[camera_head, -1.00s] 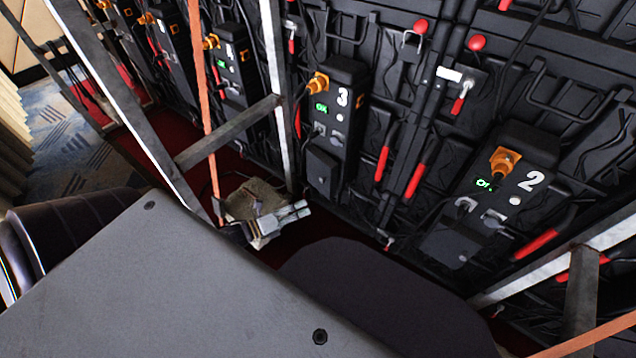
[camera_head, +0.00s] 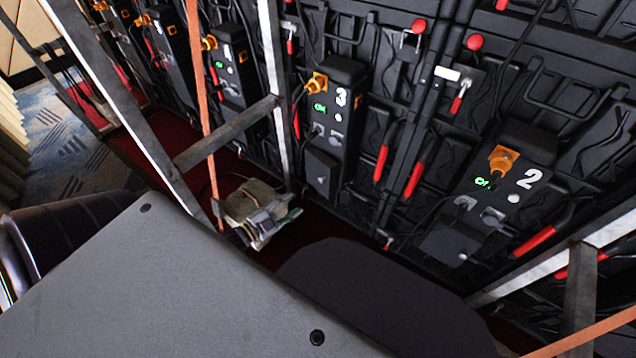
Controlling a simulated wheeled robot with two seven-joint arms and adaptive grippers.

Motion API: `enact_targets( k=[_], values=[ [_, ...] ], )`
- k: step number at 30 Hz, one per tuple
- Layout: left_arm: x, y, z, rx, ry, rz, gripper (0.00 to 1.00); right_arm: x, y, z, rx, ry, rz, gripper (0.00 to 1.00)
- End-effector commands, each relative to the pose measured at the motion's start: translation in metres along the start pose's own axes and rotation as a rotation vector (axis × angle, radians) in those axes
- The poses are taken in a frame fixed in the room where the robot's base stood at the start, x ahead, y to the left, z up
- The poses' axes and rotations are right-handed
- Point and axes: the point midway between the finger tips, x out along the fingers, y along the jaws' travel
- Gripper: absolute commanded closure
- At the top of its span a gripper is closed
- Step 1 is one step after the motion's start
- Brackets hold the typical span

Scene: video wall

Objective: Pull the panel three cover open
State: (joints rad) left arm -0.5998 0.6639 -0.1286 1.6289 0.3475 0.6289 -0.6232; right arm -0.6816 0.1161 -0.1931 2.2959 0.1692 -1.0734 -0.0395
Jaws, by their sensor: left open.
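The panel three unit (camera_head: 338,105) is a dark box marked with a white 3, with an orange connector and a green lit display. Its small dark cover (camera_head: 322,172) is at the lower end and looks shut. My left gripper (camera_head: 274,221) is below and left of this cover, small and partly unclear against the dark red floor. It is open, apart from the cover, and I see nothing between its fingers. My right gripper is not in view.
A grey metal frame (camera_head: 228,132) with an orange strap (camera_head: 200,90) stands left of panel three, close to my left gripper. A similar panel 2 unit (camera_head: 505,185) is on the right. Red handles (camera_head: 414,180) stick out between them. Another frame bar (camera_head: 560,262) crosses the lower right.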

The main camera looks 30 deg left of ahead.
Motion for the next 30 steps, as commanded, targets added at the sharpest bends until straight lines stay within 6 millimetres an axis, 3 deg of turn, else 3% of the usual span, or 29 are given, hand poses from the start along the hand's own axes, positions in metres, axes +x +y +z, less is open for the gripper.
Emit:
enact_targets(
  k=[18, 30],
  values=[
    [0.0, -0.006, 0.004, -0.665, -0.007, -0.033, 0.56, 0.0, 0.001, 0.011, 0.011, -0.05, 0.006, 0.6],
    [0.0, -0.006, 0.004, -0.801, -0.005, -0.033, 0.56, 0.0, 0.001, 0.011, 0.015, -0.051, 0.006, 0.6]
  ],
)
